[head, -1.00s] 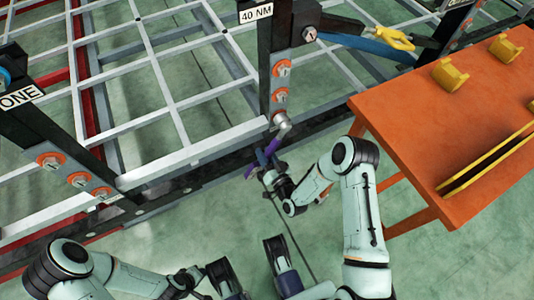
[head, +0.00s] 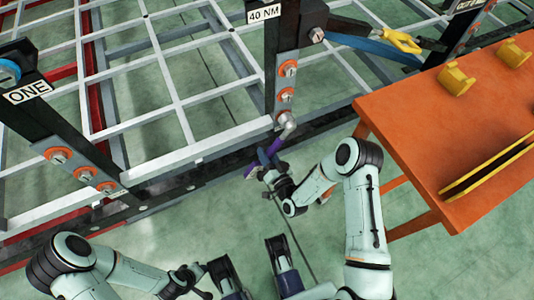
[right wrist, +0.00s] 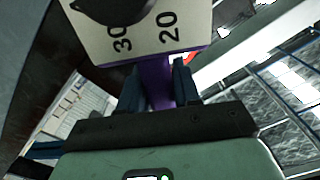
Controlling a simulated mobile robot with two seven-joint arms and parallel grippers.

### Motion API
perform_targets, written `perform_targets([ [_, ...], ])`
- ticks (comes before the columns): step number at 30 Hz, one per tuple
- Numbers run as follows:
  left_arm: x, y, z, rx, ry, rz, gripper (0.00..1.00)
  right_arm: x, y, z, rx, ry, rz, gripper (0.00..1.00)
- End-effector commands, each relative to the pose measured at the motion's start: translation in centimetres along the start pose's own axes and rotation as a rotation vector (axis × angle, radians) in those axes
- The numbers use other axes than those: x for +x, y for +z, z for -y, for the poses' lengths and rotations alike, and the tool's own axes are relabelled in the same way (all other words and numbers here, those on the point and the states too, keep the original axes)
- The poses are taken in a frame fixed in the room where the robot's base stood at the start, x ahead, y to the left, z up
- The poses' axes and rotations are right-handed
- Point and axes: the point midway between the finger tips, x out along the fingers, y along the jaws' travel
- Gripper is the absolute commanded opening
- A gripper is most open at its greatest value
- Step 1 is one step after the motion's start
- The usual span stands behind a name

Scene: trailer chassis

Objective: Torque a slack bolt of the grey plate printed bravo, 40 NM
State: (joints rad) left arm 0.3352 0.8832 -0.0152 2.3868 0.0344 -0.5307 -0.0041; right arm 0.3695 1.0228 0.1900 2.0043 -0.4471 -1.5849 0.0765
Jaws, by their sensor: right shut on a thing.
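The grey plate (head: 279,82) is on the dark post under the label "40 NM" (head: 264,14). Orange-ringed bolts, an upper (head: 289,68) and a lower (head: 286,95), show on it. No word bravo is legible. My right gripper (head: 268,161) is shut on a purple-handled wrench (head: 275,146). The wrench's silver head (head: 287,119) is at the plate's lower end and covers what is beneath. The right wrist view shows the purple handle (right wrist: 156,82) between the fingers, below a pale dial (right wrist: 165,35) marked 20 and 30. My left gripper (head: 250,258) is low, empty, with its fingers apart.
An orange table (head: 420,120) with yellow brackets (head: 455,80) stands at the right. A yellow-handled tool (head: 402,41) is behind it. Green floor in front is open.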

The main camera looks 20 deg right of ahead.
Motion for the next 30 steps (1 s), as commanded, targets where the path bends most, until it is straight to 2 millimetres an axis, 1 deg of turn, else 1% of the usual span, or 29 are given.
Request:
perform_targets([
  [11, 0.1, 0.0, 0.0, 0.000, 0.000, 0.000, 0.43, 0.0, -0.2, -0.6, -0.047, -0.003, -0.004, 0.00],
  [30, -1.3, 0.0, -0.2, 0.001, 0.002, -0.004, 0.43, -3.5, -0.1, -0.6, -0.046, -0.003, -0.003, 0.00],
])
